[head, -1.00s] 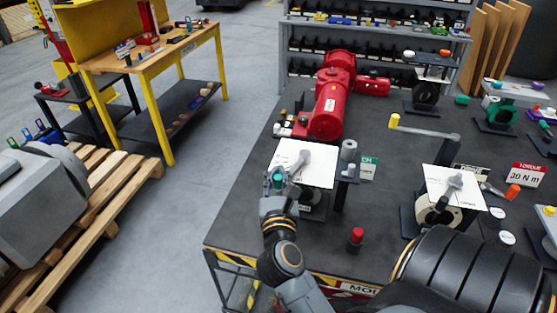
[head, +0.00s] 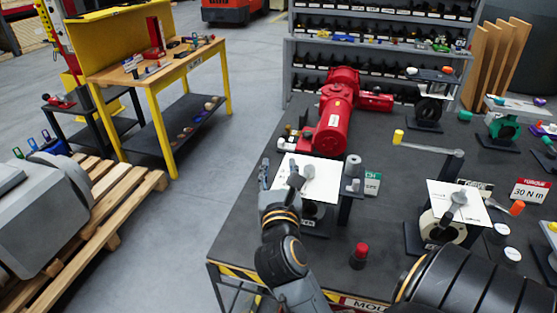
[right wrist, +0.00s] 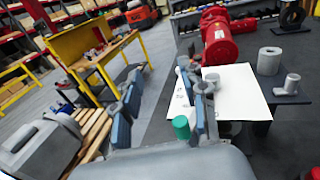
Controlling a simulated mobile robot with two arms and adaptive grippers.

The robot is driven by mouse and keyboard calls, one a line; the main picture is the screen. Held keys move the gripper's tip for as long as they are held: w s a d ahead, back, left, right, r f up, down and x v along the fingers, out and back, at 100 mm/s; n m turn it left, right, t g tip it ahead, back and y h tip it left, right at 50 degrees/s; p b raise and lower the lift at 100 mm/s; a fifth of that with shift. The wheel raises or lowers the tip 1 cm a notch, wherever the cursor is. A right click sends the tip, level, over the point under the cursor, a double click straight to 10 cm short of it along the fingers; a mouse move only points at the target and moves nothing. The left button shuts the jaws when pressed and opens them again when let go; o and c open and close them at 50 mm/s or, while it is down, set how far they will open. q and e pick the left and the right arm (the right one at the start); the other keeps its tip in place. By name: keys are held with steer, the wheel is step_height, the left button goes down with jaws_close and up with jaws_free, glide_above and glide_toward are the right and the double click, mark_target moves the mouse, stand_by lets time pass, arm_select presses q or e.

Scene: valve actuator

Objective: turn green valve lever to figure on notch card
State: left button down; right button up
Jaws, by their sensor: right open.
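The green-tipped valve lever has a grey hub (head: 309,171) on the white notch card (head: 325,170). The card (right wrist: 240,95) also shows in the right wrist view, but I cannot read its figures. The green tip (right wrist: 181,127) shows in the right wrist view between my fingers, close to the right-hand finger; I cannot tell whether they touch. In the head view the tip is hidden by the gripper. My right gripper (head: 280,178) is open at the card's left side; its spread fingers also show in the right wrist view (right wrist: 163,95). My left gripper is not in view.
A grey upright cylinder (head: 353,165) stands right of the card. A red motor unit (head: 336,120) lies behind it. A red-capped piece (head: 361,253) stands in front. Another valve with a card (head: 458,190) and an orange-tipped lever (head: 517,208) stands right.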

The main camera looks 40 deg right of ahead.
step_height(320, 180, up, 3)
stand_by(0.7)
